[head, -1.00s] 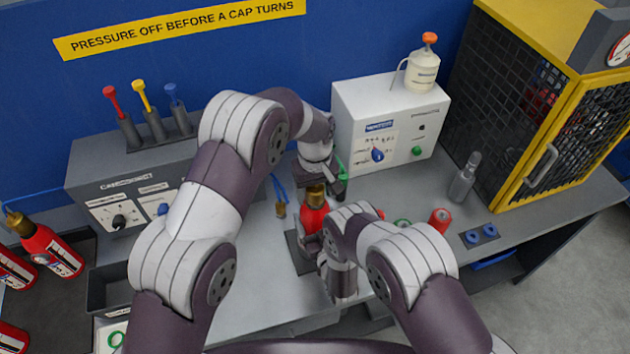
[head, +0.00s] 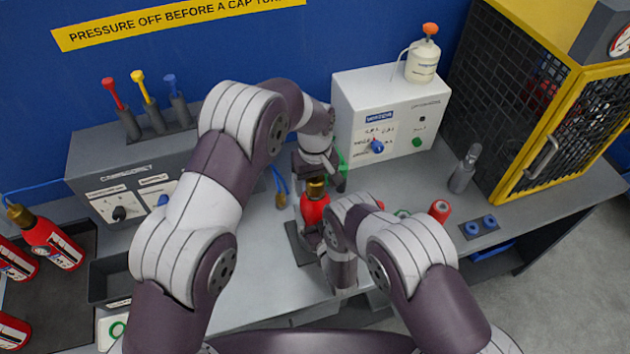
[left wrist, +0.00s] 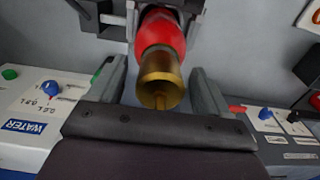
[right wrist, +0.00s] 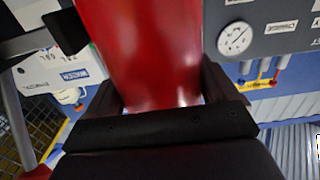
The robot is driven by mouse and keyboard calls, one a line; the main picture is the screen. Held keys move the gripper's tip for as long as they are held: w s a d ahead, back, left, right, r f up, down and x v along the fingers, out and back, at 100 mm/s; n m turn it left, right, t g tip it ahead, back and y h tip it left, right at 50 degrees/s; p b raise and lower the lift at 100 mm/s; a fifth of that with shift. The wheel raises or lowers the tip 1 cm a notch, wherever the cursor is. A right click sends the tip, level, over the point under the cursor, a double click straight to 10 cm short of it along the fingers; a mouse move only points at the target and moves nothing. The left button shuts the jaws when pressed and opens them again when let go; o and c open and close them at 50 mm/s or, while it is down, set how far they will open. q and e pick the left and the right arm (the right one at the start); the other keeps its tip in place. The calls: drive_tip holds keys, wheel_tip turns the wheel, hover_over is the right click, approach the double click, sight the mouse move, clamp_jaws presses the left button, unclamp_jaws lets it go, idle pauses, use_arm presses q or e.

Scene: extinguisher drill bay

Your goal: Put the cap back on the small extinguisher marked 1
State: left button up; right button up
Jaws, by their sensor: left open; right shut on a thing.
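The small red extinguisher (head: 313,208) stands in a dark holder (head: 296,243) on the bench. A brass top with a short stem (left wrist: 161,78) is on its upper end; it also shows in the head view (head: 316,187). No number shows. My left gripper (head: 319,172) is open above it, with a finger on each side of the brass top and gaps between in the left wrist view. My right gripper (right wrist: 160,92) is shut on the red body, seen close up in the right wrist view; my right arm hides its fingers in the head view.
A white box (head: 386,112) with knobs stands behind, carrying a white bottle (head: 422,62). A brass fitting (head: 281,200) on a blue hose lies left of the extinguisher. A red cylinder (head: 439,210) and blue rings (head: 480,226) are right. A yellow-framed cage (head: 540,120) bounds the right.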

use_arm(q)
drive_tip(key=shift+r, duration=0.15)
wheel_tip(320, 180, up, 7)
drive_tip(key=shift+r, duration=0.1)
use_arm(e)
drive_tip(key=o, duration=1.9)
drive_tip(key=shift+c, duration=0.2)
use_arm(q)
drive_tip(key=shift+f, duration=0.2)
use_arm(e)
drive_tip(key=shift+s+d+f, duration=0.1)
drive_tip(key=shift+s, duration=0.25)
use_arm(q)
wheel_tip(320, 180, down, 4)
drive_tip(key=b, duration=0.4)
drive_tip(key=shift+r, duration=0.15)
use_arm(e)
drive_tip(key=v, duration=1.2)
